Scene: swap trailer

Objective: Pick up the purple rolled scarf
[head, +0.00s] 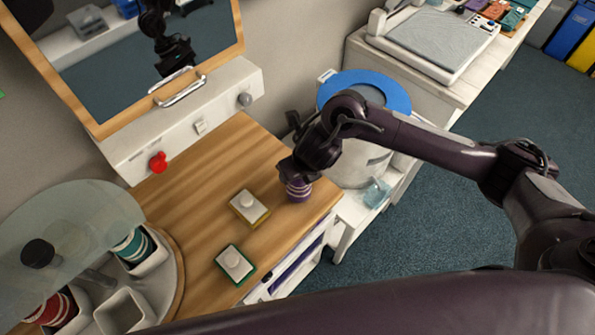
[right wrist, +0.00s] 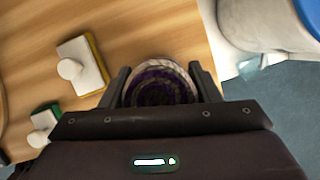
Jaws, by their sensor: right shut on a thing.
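The purple rolled scarf (head: 298,190) is near the right edge of the wooden counter in the head view, under my right gripper (head: 297,178). In the right wrist view the scarf (right wrist: 158,84) shows as a round purple and pale spiral between the two fingers of my right gripper (right wrist: 163,88). The fingers are shut on its sides. I cannot tell whether the scarf is touching the counter or lifted. My left gripper is not in view.
Two blocks with white knobs, one yellow-edged (head: 249,208) and one green-edged (head: 235,264), sit left of the scarf on the wooden counter (head: 205,190). A round carousel (head: 165,290) with cups stands at lower left. A blue-rimmed bin (head: 398,97) is just behind my right arm.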

